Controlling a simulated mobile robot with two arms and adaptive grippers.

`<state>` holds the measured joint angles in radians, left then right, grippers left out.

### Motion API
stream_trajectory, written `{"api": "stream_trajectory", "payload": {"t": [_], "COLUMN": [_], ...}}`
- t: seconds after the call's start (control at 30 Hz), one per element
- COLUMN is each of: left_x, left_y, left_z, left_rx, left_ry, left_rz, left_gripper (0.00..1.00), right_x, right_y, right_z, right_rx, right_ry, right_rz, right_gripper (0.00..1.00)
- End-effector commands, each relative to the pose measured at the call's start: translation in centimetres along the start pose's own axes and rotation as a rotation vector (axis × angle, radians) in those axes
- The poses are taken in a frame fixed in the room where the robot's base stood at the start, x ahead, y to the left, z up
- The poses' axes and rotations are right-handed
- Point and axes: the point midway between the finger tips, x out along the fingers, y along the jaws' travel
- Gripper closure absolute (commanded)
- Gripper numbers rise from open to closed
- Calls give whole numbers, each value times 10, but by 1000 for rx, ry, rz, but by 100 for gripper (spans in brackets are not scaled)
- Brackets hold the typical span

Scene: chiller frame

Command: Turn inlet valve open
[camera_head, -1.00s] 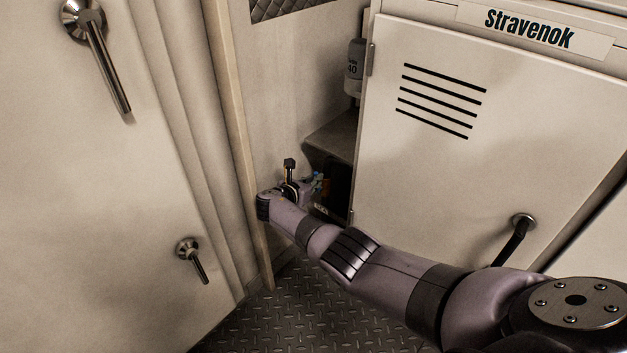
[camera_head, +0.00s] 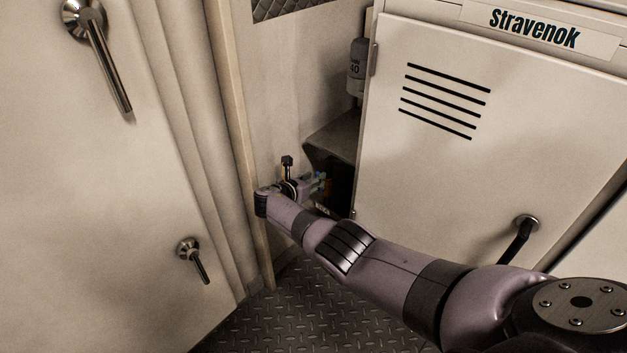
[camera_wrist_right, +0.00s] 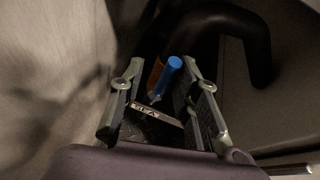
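My right gripper (camera_head: 318,184) reaches into the narrow recess between the left wall and the cabinet; its fingers are small and partly hidden by the wrist. The right wrist view shows the gripper (camera_wrist_right: 163,80) with two fingers spread apart. A blue cylindrical piece (camera_wrist_right: 174,64), possibly the inlet valve's handle, shows between the fingertips, with visible gaps on both sides. Beside it is an orange-brown part (camera_wrist_right: 155,75). A small lettered plate (camera_wrist_right: 158,114) shows lower between the fingers. Blue also shows at the gripper in the head view. My left gripper is not in view.
The cabinet door (camera_head: 470,165) labelled Stravenok closes in the right side, with a dark handle (camera_head: 519,238). A thick dark curved pipe (camera_wrist_right: 255,40) stands right of the fingers in the wrist view. A grey bottle-like container (camera_head: 357,68) is above the recess. Left is a door with metal handles (camera_head: 97,55).

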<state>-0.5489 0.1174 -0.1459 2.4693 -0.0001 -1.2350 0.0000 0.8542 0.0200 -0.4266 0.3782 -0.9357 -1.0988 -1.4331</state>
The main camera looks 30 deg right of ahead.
Motion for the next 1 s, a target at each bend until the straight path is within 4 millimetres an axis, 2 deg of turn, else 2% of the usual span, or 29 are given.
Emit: {"api": "stream_trajectory", "payload": {"t": [0.37, 0.57, 0.77, 1.0], "left_x": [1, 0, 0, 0], "left_y": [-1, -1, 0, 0], "left_z": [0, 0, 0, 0], "left_rx": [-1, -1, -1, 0], "left_ry": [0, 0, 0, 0], "left_rz": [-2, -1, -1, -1], "left_gripper": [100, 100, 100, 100], "right_x": [-1, -13, -36, -75], "right_y": [-1, -1, -1, 0], "right_z": [-2, -3, -3, -2], "right_rx": [2, 2, 2, 3], "right_ry": [2, 2, 2, 4], "right_rz": [-4, -3, -2, 1], "right_gripper": [68, 68, 68, 68]}}
